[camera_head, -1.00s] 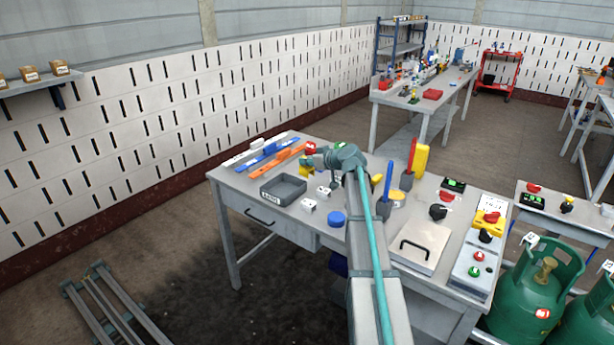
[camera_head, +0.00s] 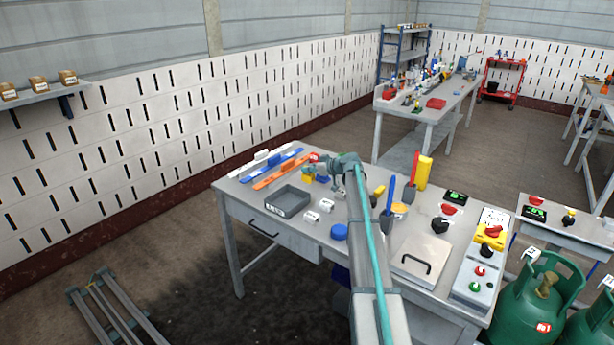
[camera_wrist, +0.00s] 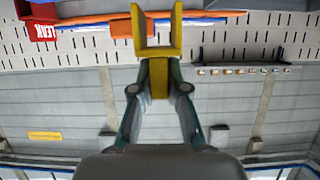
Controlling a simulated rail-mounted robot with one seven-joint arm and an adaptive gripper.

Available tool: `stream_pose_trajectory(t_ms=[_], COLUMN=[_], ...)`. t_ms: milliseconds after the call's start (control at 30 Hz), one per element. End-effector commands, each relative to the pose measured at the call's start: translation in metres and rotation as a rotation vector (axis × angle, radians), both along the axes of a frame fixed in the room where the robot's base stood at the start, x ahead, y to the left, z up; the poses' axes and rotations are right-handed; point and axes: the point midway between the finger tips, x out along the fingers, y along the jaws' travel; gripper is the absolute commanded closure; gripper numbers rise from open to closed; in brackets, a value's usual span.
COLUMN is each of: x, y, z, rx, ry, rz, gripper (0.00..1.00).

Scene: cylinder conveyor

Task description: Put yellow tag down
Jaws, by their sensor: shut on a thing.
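My gripper (camera_wrist: 158,92) is shut on the yellow tag (camera_wrist: 157,40), a forked yellow piece whose two prongs point away from the fingers in the wrist view. In the head view the yellow tag (camera_head: 307,178) shows small at the end of my arm, over the far part of the near workbench (camera_head: 262,212). The arm partly covers the area around my gripper (camera_head: 317,172). I cannot tell whether the tag touches the bench top.
A red tag marked LEAK (camera_wrist: 40,30) is close by. Orange (camera_head: 280,171) and blue (camera_head: 272,164) bars lie to its left. Upright tools (camera_head: 388,205) stand to the right.

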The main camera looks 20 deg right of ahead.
Motion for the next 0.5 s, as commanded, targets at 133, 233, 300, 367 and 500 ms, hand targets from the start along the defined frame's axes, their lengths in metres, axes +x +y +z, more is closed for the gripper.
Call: stream_pose_trajectory(t_ms=[133, 233, 300, 367, 500], x=[0.011, 0.013, 0.016, 0.021, 0.02], y=[-0.001, -0.001, -0.002, -0.002, -0.002], z=[-0.012, -0.015, -0.018, -0.023, -0.041], rx=[0.001, 0.0, 0.0, 0.0, 0.002], ry=[0.0, 0.0, 0.0, 0.001, 0.002], rz=[0.0, -0.001, -0.001, -0.001, -0.001], gripper=[1.0, 1.0, 1.0, 1.0, 1.0])
